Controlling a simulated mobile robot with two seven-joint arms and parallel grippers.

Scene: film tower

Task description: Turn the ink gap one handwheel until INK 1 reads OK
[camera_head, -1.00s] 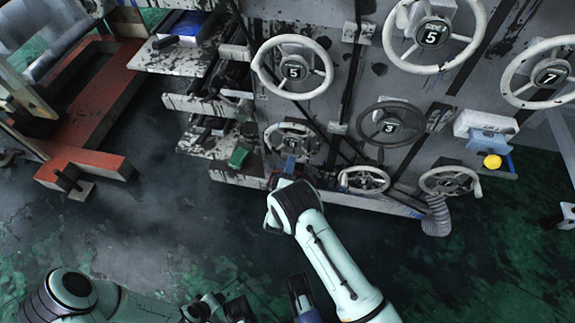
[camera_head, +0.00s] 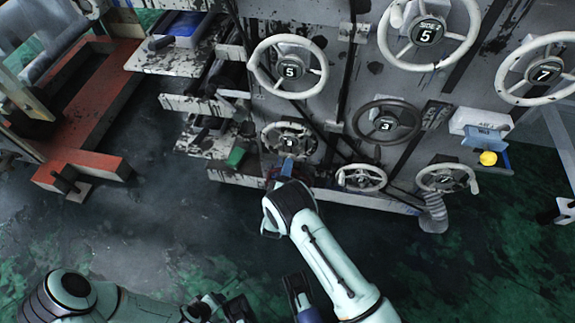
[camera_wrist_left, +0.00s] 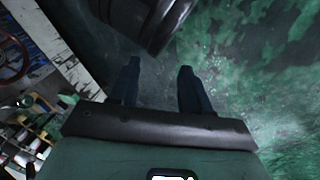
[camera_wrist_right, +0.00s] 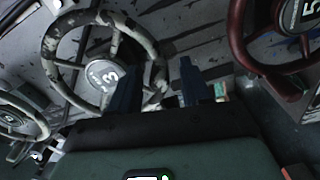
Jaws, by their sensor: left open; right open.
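A paint-stained white handwheel (camera_head: 273,142) is low on the machine front. In the right wrist view, a stained wheel (camera_wrist_right: 52,52) has a dark-numbered hub that looks like 3. My right gripper (camera_head: 286,167) is at the lower rim of the low wheel in the head view. In the right wrist view the gripper (camera_wrist_right: 158,80) has its fingers apart, overlapping the wheel's right rim; I cannot tell whether they touch it. My left gripper (camera_wrist_left: 160,85) is open and empty above the floor. No readable INK 1 display shows, and no wheel label names ink gap one.
Near it are a white 5 wheel (camera_head: 256,68), a dark 3 wheel (camera_head: 357,122) and two small wheels (camera_head: 361,188) (camera_head: 447,190). A red wheel (camera_wrist_right: 238,35) is at the right wrist view's right. Shelves (camera_head: 195,105) jut out left. The floor (camera_head: 180,235) is open in front.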

